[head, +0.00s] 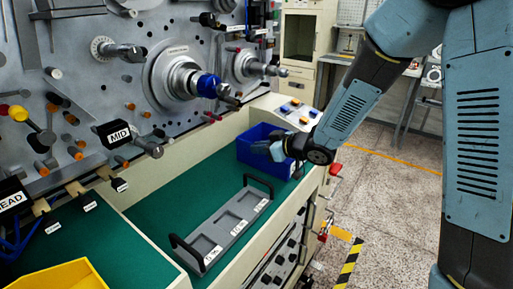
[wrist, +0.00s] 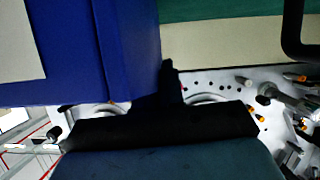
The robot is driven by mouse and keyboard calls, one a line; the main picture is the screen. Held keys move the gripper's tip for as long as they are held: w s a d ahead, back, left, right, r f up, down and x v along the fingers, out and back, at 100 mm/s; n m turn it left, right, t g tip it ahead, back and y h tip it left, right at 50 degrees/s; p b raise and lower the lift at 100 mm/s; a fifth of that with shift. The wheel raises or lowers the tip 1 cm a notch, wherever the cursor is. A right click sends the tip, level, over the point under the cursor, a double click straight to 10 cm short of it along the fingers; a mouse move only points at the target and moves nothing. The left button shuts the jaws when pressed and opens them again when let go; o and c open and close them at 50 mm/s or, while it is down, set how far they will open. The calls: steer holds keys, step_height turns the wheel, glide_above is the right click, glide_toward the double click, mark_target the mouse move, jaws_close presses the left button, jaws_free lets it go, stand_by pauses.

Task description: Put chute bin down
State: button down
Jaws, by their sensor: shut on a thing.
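The chute bin, a blue open box (head: 252,148), is at the far end of the green work surface (head: 130,205). In the wrist view its blue wall (wrist: 120,50) fills the upper left, with a pale label at the edge. My gripper (head: 279,148) reaches in from the right and is shut on the bin's near right side. In the wrist view one dark finger (wrist: 170,82) shows against the blue wall; the other finger is hidden. I cannot tell whether the bin's underside touches the green surface.
A grey tray with black handles (head: 225,228) lies on the green surface in front of the bin. The spindle panel (head: 130,75) rises on the left. A small button box (head: 298,113) stands behind the bin. A yellow bin (head: 60,276) is at the lower left.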

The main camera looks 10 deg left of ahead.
steer(key=c, duration=1.3)
jaws_free()
steer(key=shift+o, duration=0.2)
steer(key=v, duration=1.2)
steer(key=shift+r, duration=0.15)
